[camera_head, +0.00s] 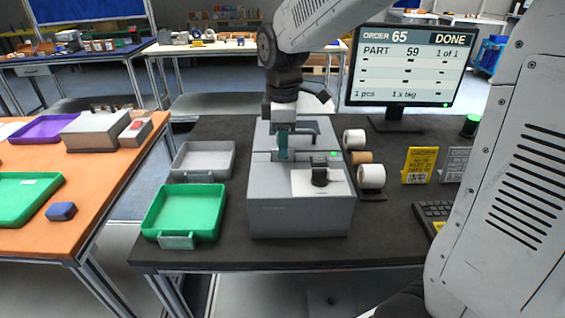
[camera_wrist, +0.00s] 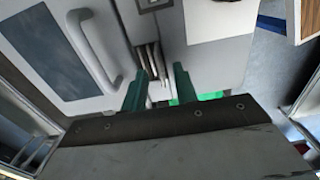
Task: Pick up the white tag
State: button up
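My gripper (camera_head: 283,147) points down over the back of a grey box-shaped machine (camera_head: 300,215) on the dark table. In the wrist view its two dark green fingers (camera_wrist: 160,85) are apart, with narrow strips or a slot of the machine visible beyond the gap. Nothing is clearly held between them. I cannot make out the white tag with certainty in either view. A white square panel (camera_head: 303,186) with a black part (camera_head: 320,176) is on the machine's front top. The monitor (camera_head: 407,67) reads "1 x tag" and "DONE".
A green tray (camera_head: 182,209) and a grey tray (camera_head: 203,160) stand left of the machine. White rolls (camera_head: 371,176) and a yellow sign (camera_head: 419,166) stand to its right. An orange table (camera_head: 100,190) is at far left. The dark table's front strip is clear.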

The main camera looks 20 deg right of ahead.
jog(key=shift+f, duration=0.45)
jog(key=shift+c, duration=0.3)
grip_shut()
